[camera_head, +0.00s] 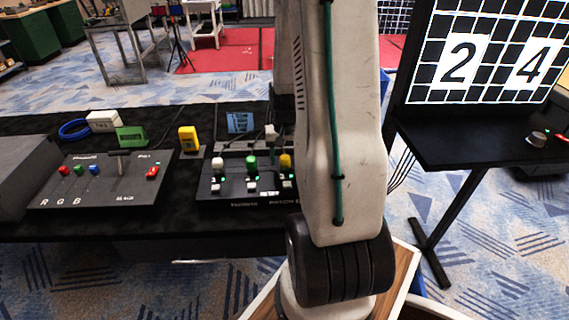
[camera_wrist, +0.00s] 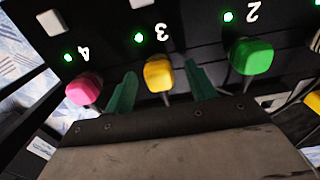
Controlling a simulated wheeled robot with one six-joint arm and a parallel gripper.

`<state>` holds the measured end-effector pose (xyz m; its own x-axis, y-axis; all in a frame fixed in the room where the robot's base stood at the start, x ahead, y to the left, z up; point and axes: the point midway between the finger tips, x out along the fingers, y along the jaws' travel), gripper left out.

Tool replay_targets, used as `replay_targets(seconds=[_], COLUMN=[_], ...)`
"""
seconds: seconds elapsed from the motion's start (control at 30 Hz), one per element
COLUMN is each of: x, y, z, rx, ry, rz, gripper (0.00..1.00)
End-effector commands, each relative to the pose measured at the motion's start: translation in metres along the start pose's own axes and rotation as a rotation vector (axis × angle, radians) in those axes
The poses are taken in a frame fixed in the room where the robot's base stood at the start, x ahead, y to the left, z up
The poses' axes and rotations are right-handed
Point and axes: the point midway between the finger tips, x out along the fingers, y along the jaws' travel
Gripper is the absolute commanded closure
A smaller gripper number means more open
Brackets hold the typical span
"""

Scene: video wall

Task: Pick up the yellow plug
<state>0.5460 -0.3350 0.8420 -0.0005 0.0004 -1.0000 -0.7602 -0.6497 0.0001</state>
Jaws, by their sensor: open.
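The yellow plug (camera_wrist: 158,73) sits in the black panel below the upside-down number 3 and a lit green light in the wrist view. My gripper (camera_wrist: 160,80) is open, with one green fingertip on each side of the yellow plug. I cannot tell whether either finger touches it. In the head view the yellow plug (camera_head: 286,161) shows on the panel (camera_head: 225,195), right of a green plug and close to my arm. My gripper is hidden there behind my arm.
A pink plug (camera_wrist: 83,89) and a green plug (camera_wrist: 252,56) flank the yellow one. A white plug (camera_head: 217,165) is at the panel's left. A lever box (camera_head: 100,185) and a yellow block (camera_head: 188,138) stand left. A screen (camera_head: 490,50) is at right.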

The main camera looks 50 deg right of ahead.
Motion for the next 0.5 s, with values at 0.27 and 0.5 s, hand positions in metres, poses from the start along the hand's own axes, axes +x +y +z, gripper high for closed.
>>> replay_targets(seconds=[0.27, 0.5], x=[0.0118, 0.0116], y=[0.0005, 0.0005], z=[-0.0001, -0.0001], rx=[0.001, 0.001], ry=[0.001, 0.001], rz=[0.000, 0.000], gripper=[0.45, 0.89])
